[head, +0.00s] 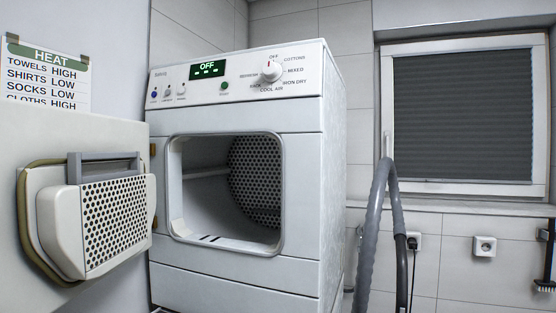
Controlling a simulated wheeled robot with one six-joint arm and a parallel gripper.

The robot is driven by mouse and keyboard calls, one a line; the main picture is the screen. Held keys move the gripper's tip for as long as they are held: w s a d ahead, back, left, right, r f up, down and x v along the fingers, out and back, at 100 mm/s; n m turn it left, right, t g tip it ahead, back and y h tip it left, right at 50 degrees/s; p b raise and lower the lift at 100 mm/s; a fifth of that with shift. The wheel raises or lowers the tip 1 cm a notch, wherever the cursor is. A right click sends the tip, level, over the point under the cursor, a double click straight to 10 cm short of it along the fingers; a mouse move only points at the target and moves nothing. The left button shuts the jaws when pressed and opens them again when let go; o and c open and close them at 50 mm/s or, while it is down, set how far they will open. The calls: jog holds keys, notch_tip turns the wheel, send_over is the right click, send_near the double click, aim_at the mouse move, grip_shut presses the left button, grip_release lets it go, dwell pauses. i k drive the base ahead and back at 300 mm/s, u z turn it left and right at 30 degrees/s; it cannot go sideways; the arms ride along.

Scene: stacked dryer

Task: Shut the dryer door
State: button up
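The dryer (235,285) is a white front-loading machine in the middle of the head view. Its door (110,140) stands wide open, swung out to the left, with its inner side facing me. That inner side has a raised white plug with a perforated grille (115,220), a grey bracket above it and a dark seal around it. The door opening (225,225) is uncovered, and the perforated back of the drum shows inside. The door's left part is cut off by the picture edge. My gripper is not in view.
The control panel display (207,69) reads OFF, beside a dial (271,71). A heat chart (47,75) hangs behind the door. A grey hose (376,200) loops right of the dryer, near wall sockets (484,246). A brush-like item (545,285) is at the right edge.

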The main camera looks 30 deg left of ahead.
aim_at(58, 239)
jog(key=i, duration=0.9)
jog(key=z, duration=0.5)
jog(key=k, duration=1.4)
jog(key=u, duration=2.1)
